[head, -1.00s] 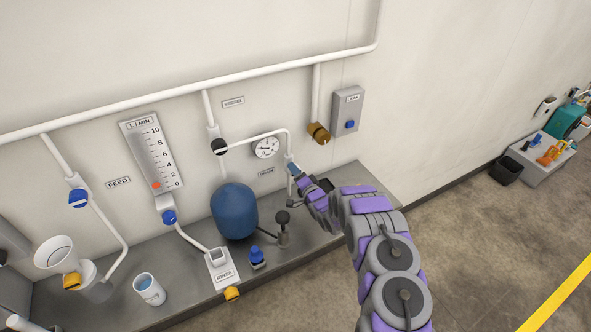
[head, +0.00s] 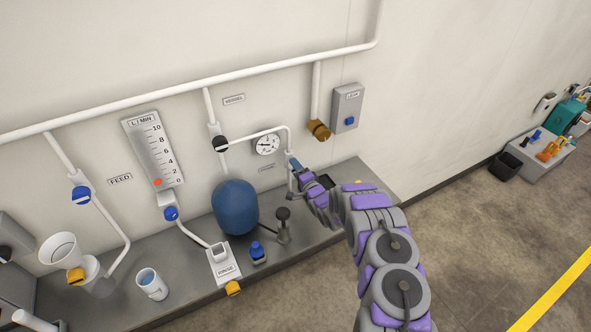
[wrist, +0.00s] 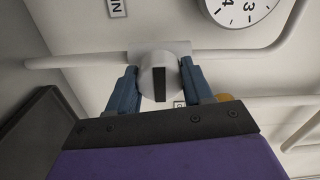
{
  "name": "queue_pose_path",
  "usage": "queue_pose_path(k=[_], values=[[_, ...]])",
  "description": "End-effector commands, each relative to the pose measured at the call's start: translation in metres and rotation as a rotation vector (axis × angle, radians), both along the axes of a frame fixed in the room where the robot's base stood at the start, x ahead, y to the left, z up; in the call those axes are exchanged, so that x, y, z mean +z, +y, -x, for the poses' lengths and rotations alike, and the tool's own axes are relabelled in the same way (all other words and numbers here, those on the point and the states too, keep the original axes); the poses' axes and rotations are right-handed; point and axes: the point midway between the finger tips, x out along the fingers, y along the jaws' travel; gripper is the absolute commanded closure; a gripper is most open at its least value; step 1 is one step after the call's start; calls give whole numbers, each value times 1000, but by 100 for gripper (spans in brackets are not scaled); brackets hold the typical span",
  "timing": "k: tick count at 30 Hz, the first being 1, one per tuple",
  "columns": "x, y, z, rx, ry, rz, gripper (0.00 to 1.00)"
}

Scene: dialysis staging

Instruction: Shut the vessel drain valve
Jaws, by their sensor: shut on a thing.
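My gripper (head: 296,164) is at the pipe just right of the round gauge. In the wrist view its two blue fingers (wrist: 159,80) are shut on the sides of a light grey valve knob (wrist: 147,83). The knob has a dark bar across its face, pointing up and down in that picture, across the white pipe (wrist: 85,61). A partly cut-off label ending in "IN" (wrist: 116,6) is near it. In the head view my gripper hides most of this valve. The blue vessel (head: 235,207) stands on the grey ledge to the left.
The gauge (head: 266,144) is close to the valve. A black-knobbed valve (head: 220,144), a brown valve (head: 319,130) and the leak box (head: 347,108) are on the wall around it.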

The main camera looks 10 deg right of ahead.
Motion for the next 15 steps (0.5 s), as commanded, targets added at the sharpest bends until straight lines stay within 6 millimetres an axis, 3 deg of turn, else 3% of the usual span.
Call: queue_pose_path(k=[1,2,3,9,15], values=[[-2,-3,0,-7,5,-1,80],[-2,-3,0,-7,5,-1,48],[-2,-3,0,-7,4,-1,44],[0,-2,1,-4,1,0,25],[0,-1,1,-2,0,1,24]])
